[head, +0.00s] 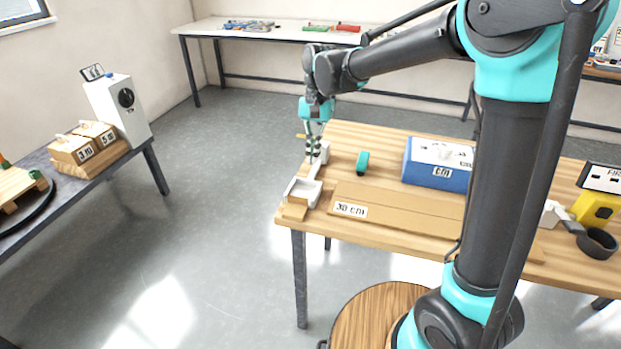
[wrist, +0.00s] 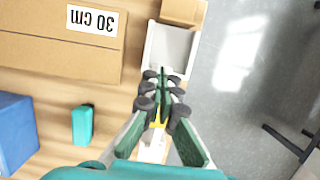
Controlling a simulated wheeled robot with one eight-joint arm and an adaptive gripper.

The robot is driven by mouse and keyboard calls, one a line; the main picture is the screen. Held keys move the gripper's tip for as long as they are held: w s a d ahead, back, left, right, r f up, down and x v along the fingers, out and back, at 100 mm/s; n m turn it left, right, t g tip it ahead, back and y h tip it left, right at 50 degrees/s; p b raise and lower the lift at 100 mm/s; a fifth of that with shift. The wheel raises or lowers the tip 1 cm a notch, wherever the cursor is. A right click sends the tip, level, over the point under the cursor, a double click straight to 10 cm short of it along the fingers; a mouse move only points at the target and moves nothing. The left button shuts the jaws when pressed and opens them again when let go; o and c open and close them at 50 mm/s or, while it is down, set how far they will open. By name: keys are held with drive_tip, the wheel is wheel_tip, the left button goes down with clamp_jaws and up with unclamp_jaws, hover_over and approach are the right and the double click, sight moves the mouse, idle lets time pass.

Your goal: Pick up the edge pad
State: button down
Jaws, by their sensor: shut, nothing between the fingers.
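My gripper (head: 314,152) is at the table's far left corner, pointing down over a white holder (head: 318,170). In the wrist view its dark fingertips (wrist: 161,100) are together, with nothing held. The holder's open white tray (wrist: 170,50) lies just ahead of the fingertips. A tan block (head: 295,211) sits at the tray's near end and also shows in the wrist view (wrist: 183,10). A small teal piece (head: 362,161) stands apart on the table, and also shows in the wrist view (wrist: 82,125). I cannot tell for sure which thing is the edge pad. The fingers hide part of the holder.
A cardboard-coloured board marked 30 cm (head: 400,208) lies along the table's front. A blue and white box (head: 432,176) stands behind it. A yellow device (head: 594,209) and a dark ring (head: 597,243) are at the right. The table's left edge is close to the holder.

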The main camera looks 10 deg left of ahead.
sight(303, 206)
drive_tip(key=x, duration=1)
drive_tip(key=shift+a, duration=0.1)
drive_tip(key=s, duration=0.2)
drive_tip(key=shift+s+a+r, duration=0.1)
drive_tip(key=shift+s+r, duration=0.05)
drive_tip(key=shift+s, duration=0.85)
drive_tip(key=shift+s, duration=0.1)
drive_tip(key=shift+s+a, duration=0.1)
drive_tip(key=shift+s, duration=0.65)
drive_tip(key=shift+w, duration=0.1)
